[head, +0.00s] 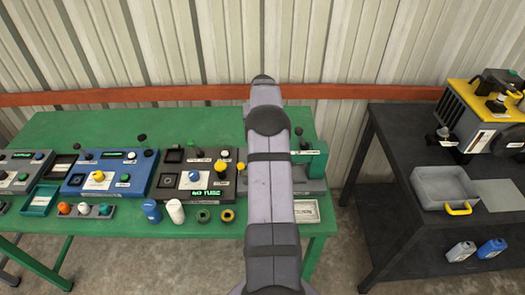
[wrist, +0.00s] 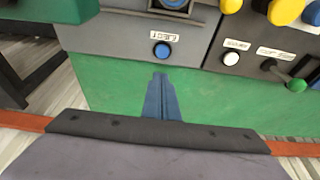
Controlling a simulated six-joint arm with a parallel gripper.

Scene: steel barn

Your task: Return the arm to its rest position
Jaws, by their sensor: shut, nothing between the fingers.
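My arm (head: 268,185) rises through the middle of the head view, in front of the right part of the green bench (head: 110,123). Its gripper cannot be made out there. In the wrist view my gripper (wrist: 160,76) shows as two narrow dark blue fingers pressed together, with nothing between them. The fingers show against the green bench top. A grey panel with a blue button (wrist: 162,50) is just beyond their tips in the picture. I cannot tell how far apart they are.
Device boxes stand along the green bench, including a blue one (head: 75,183) and one with a "NO TUBE" display (head: 208,193). A dark table (head: 392,130) with a grey tray (head: 418,181) is at right.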

